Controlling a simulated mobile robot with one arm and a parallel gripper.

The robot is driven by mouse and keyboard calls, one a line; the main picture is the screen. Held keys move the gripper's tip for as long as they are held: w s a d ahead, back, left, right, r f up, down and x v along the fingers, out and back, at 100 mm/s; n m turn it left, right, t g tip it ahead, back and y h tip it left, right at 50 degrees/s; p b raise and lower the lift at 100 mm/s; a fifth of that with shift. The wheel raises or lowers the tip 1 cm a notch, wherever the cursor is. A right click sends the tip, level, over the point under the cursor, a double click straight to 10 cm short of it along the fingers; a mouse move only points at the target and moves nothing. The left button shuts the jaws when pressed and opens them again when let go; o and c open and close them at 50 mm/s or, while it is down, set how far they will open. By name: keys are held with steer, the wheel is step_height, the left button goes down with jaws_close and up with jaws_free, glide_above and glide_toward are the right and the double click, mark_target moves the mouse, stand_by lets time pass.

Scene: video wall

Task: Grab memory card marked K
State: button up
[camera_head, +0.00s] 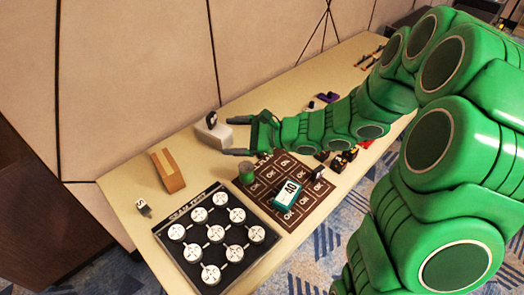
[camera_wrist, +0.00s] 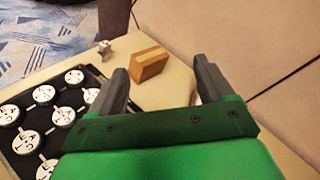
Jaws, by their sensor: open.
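No letter K is readable in either view. A small dark card-like piece (camera_head: 211,120) stands upright on a white block (camera_head: 213,134) by the wall; its mark is too small to read. A small grey piece with a dark label (camera_head: 143,208) lies at the table's left edge; its mark looks like an S, but I cannot be sure. It also shows in the wrist view (camera_wrist: 104,47). My gripper (camera_head: 232,136) is open and empty, its fingers pointing left at the white block. In the wrist view the open fingers (camera_wrist: 160,70) hide most of the block.
A tan-and-brown block (camera_head: 168,170) stands left of the white block. A black board with white discs (camera_head: 262,212) lies at the front left. A brown OK mat (camera_head: 322,208) holds a green spool (camera_head: 246,174) and a teal box marked 40 (camera_head: 287,197). Dark pieces lie farther right.

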steer(key=w+d+f+m+t+h, duration=0.2)
steer(key=w+d+f+m, duration=0.2)
steer(key=f, duration=0.2)
steer(key=w+d+f+m+t+h, duration=0.1)
steer(key=w+d+f+m+t, duration=0.1)
steer(key=f, duration=0.5)
steer(key=w+d+f+m+t+h, duration=0.2)
steer(key=w+d+f+m, duration=0.3)
steer(key=w+f+m, duration=0.1)
steer(key=shift+w+d+f+m+t+h, duration=0.35)
steer(key=shift+w+f+m, duration=0.1)
steer(key=shift+f, duration=0.1)
steer(key=shift+w+f, duration=0.1)
steer(key=shift+f, duration=0.05)
steer(key=shift+x, duration=3.8)
steer(key=shift+d, duration=0.1)
steer(key=c, duration=1)
steer(key=shift+c, duration=0.2)
